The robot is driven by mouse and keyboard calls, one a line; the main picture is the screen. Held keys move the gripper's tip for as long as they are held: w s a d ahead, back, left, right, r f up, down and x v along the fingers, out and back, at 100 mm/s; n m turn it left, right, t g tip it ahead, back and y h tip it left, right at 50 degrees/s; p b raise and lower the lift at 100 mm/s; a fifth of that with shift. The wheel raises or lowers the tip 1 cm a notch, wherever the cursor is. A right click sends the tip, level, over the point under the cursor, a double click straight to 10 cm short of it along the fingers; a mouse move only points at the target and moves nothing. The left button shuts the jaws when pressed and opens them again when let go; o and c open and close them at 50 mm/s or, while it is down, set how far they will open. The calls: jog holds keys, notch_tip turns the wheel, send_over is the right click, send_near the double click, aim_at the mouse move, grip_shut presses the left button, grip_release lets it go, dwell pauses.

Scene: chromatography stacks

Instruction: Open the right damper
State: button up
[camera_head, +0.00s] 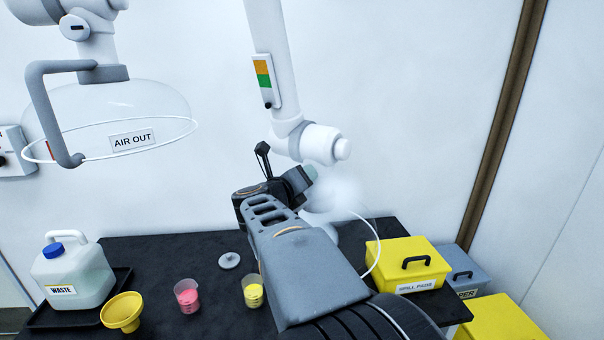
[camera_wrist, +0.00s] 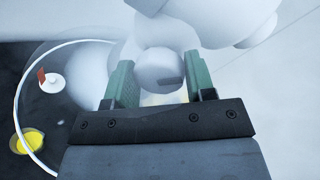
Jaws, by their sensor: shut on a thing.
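The right damper is a round pale knob (camera_wrist: 158,68) with a short dark mark on its face, on the white right extraction arm (camera_head: 268,42). In the wrist view my gripper (camera_wrist: 160,82) has one green finger on each side of the knob and is shut on it. In the head view my gripper (camera_head: 306,173) is at the lower part of the right extraction arm, and the knob is hidden behind it. The right hood's clear dome and white rim (camera_wrist: 18,100) show at the left of the wrist view.
The left hood (camera_head: 110,105) labelled AIR OUT hangs at left. A yellow spill box (camera_head: 408,262) stands right.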

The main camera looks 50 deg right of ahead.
jog(key=n+g+p, duration=0.1)
jog(key=n+p, duration=0.1)
jog(key=n, duration=0.1)
jog(key=shift+w+r+n+p, duration=0.1)
jog(key=shift+n+p, duration=0.2)
jog(key=shift+n, duration=0.1)
jog(key=shift+n+p, duration=0.85)
jog(key=shift+n, duration=0.45)
jog(key=shift+f, duration=0.2)
jog(key=o, duration=0.9)
jog(key=shift+a, duration=0.1)
jog(key=b+v, duration=0.2)
jog(key=v, duration=1.1)
jog(key=shift+w+a+r, duration=0.1)
jog(key=shift+a, duration=0.25)
